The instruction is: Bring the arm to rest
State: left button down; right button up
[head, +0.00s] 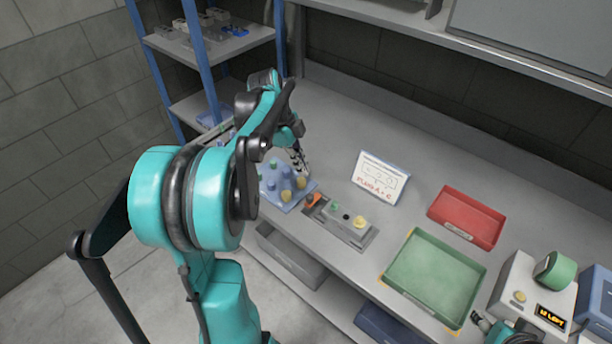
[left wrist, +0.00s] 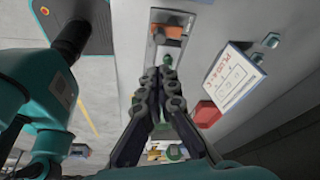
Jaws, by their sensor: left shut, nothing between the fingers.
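My left arm (head: 190,200) is teal and black and reaches in over the left end of the bench. My left gripper (head: 302,163) is shut and empty, above the right edge of a blue-grey board (head: 282,190) with several green, blue and yellow pegs. In the left wrist view its black fingers (left wrist: 162,85) lie close together with nothing seen between them.
A grey fixture (head: 352,238) with coloured parts lies right of the board. A sign (head: 381,179) stands behind it. A green tray (head: 435,275), a red tray (head: 466,218) and a device with a display (head: 528,295) stand to the right. A blue-framed shelf (head: 205,60) stands at the back left.

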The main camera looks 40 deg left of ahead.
pick_arm(q)
jog(key=shift+r, duration=0.1)
dwell(0.5)
jog(key=s+d+f+n+t+y, duration=0.1)
jog(key=s+d+n+t+y, duration=0.1)
jog(key=s+d+n, duration=0.4)
jog(key=s+d+f+n+t+y, duration=0.1)
jog(key=s+d+n+t, duration=0.3)
jog(key=d+n, duration=0.4)
jog(key=s+d, duration=0.1)
jog(key=d, duration=0.4)
jog(key=shift+s+d+n+y+b, duration=0.3)
jog(key=shift+s+y+b, duration=0.1)
